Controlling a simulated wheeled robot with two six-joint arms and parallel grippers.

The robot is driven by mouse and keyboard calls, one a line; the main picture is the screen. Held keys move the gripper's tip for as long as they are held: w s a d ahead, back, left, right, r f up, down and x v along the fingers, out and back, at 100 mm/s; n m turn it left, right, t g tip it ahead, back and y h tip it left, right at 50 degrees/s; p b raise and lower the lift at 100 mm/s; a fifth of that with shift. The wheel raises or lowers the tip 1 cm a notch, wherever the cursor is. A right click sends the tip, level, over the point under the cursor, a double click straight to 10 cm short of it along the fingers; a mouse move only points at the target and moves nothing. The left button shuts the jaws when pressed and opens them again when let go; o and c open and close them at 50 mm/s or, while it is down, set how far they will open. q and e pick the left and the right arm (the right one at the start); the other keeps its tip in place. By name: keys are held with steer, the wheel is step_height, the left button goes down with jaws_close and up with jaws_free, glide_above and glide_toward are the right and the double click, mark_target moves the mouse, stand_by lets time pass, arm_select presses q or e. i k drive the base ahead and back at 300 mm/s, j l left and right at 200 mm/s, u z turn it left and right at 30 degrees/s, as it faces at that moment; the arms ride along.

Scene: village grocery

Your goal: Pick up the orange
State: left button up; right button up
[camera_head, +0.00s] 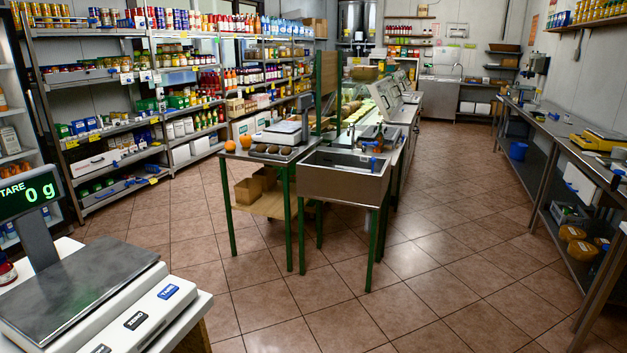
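A small round orange (246,141) sits near the back left corner of a green-legged table (257,157) in the middle of the room. Several dark oval items lie in front of the scale there. Neither of my grippers shows in the camera_head view.
A steel sink (345,185) on green legs adjoins the table on its right. A counter scale (75,285) reading 0 g fills the near left. Stocked shelves (95,135) line the left wall, a steel bench (560,130) the right. Tiled floor between is clear.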

mark_target(229, 145)
steer(key=i+l+z, duration=0.1)
steer(key=i, duration=0.55)
steer(key=i+l+z, duration=0.1)
steer(key=i+l, duration=0.2)
steer(key=i, duration=0.3)
steer(key=i+l+z, duration=0.15)
steer(key=i, duration=0.5)
steer(key=i+j+z, duration=0.35)
steer(key=i+j, duration=1.05)
steer(key=i, duration=0.15)
